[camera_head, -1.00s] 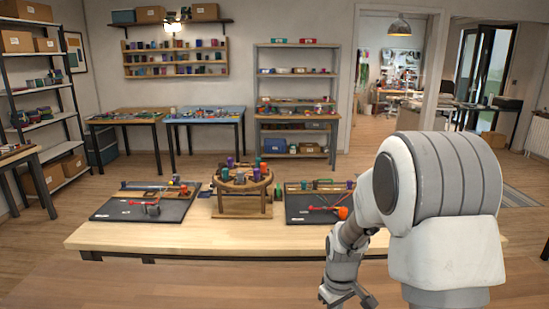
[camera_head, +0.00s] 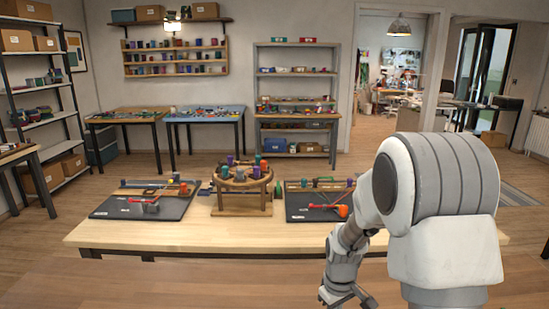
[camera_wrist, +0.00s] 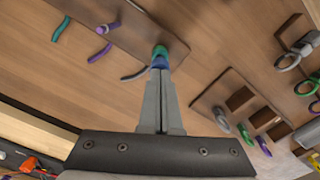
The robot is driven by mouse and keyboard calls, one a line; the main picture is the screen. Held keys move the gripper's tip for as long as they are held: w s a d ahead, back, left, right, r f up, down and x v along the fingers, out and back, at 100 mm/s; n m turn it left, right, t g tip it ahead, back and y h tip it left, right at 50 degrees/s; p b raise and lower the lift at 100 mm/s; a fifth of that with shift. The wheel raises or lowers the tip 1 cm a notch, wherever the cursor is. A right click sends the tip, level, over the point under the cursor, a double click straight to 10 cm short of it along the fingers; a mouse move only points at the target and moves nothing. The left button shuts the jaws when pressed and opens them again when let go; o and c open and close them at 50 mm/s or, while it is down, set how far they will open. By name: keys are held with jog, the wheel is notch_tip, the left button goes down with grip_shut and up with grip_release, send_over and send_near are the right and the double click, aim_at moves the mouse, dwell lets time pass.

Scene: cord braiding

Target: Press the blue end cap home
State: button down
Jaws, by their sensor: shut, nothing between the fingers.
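In the wrist view, my gripper (camera_wrist: 160,74) has its two long grey fingers together, with nothing seen between them. A small blue piece (camera_wrist: 160,62), which looks like the blue end cap, shows right at the fingertips. A teal piece (camera_wrist: 159,50) adjoins it on the far side. I cannot tell whether the fingertips touch the blue piece or how deeply it is seated. A brown board (camera_wrist: 122,28) lies beside and under these pieces. In the head view, my gripper (camera_head: 345,297) hangs low at the right, in front of the table; the blue piece cannot be made out there.
In the wrist view, a second board (camera_wrist: 217,92) with dark blocks lies right, near several coloured rings and hooks. A grey curved piece (camera_wrist: 135,75) lies left of the fingertips. In the head view, a light table (camera_head: 270,236) holds dark trays and a round wooden stand (camera_head: 240,206).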

jog(key=shift+f, duration=0.3)
jog(key=shift+r, duration=0.15)
notch_tip(320, 180, up, 8)
jog(key=p, duration=0.5)
dwell(0.3)
jog(key=s+r+m+t, duration=0.1)
jog(key=s+r, duration=0.3)
jog(key=r, duration=0.4)
jog(key=s+r+m+t, duration=0.2)
jog(key=s+r, duration=0.2)
jog(key=r, duration=0.3)
jog(key=s+r+m+t, duration=0.2)
jog(key=s+r, duration=0.4)
jog(key=s, duration=0.6)
jog(key=shift+s+r+m+t, duration=0.25)
jog(key=shift+r+m+t, duration=0.1)
jog(key=shift+m, duration=0.15)
